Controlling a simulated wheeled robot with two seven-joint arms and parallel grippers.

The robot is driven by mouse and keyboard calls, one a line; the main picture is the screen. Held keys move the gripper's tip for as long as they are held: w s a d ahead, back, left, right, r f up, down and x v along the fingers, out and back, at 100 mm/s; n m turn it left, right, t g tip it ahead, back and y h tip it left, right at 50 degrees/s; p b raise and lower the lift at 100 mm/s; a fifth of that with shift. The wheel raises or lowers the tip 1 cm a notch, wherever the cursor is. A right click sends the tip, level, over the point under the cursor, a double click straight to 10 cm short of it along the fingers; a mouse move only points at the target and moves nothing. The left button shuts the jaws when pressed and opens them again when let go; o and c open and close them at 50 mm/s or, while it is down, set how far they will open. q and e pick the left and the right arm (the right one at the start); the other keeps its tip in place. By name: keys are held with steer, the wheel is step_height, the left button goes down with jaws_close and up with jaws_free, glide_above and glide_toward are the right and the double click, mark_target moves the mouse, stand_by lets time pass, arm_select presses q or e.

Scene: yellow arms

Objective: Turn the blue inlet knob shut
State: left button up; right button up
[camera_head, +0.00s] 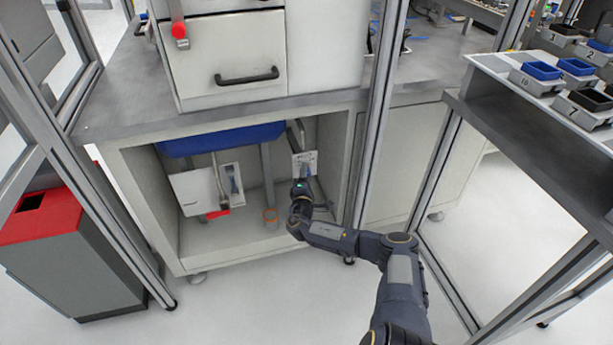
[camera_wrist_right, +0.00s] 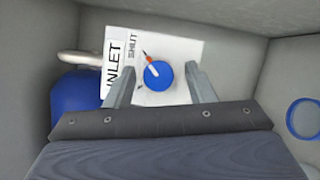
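The blue inlet knob (camera_wrist_right: 157,76) is round, with a white pointer that has an orange-red tip. It sits on a white panel (camera_wrist_right: 182,52) lettered INLET and SHUT. The pointer is angled up and slightly left, its tip close beside the word SHUT. My right gripper (camera_wrist_right: 160,84) is open, its two fingers apart on either side of the knob; I cannot tell whether they touch it. In the head view my right gripper (camera_head: 302,184) reaches into the cabinet just below the panel (camera_head: 305,158), hiding much of the knob. My left gripper is not in view.
The open cabinet (camera_head: 137,185) holds a blue tank (camera_head: 222,138), pipes, and another white panel (camera_head: 192,190) at left. A metal frame post (camera_head: 373,120) stands right of the opening. A red-topped bin (camera_head: 68,255) stands left. In the wrist view, a blue-rimmed opening (camera_wrist_right: 303,118) shows at right.

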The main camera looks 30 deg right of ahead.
steer(key=p+v, duration=0.2)
steer(key=v, duration=0.5)
steer(key=shift+s+a, duration=0.25)
steer(key=shift+s, duration=0.05)
stand_by(0.4)
